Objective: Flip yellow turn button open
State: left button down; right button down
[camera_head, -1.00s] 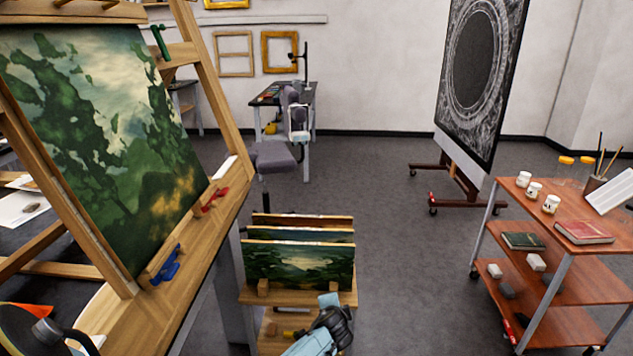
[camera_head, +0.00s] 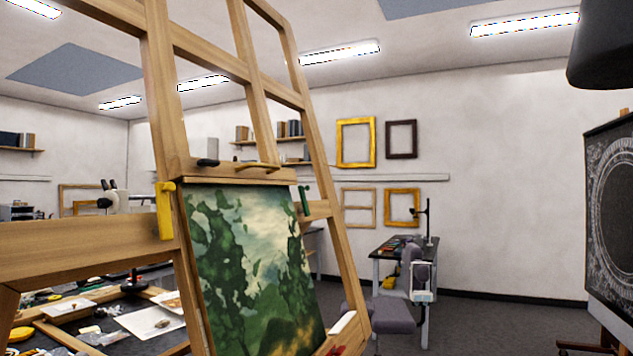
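A yellow turn button (camera_head: 165,211) hangs roughly upright on the wooden easel (camera_head: 160,110), at the left edge of the painting. Its short top end points right, toward the painting's upper left corner. The green landscape painting (camera_head: 250,265) stands on the easel under a wooden top clamp bar (camera_head: 235,172). A green turn button (camera_head: 305,201) is at the painting's right edge. A black piece (camera_head: 207,162) and a yellowish, nearly level piece (camera_head: 257,167) sit on the top bar. Neither of my grippers is in view.
A worktable (camera_head: 95,335) with papers and tools lies behind the easel at left. A small desk (camera_head: 400,245) and a stool (camera_head: 380,317) stand at back right. A dark rounded object (camera_head: 605,45), unidentified, hangs at upper right. Floor (camera_head: 500,325) is clear at right.

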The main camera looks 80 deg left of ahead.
aim_at(165, 231)
jog(key=z, duration=0.05)
jog(key=i, duration=0.35)
jog(key=u, duration=2.6)
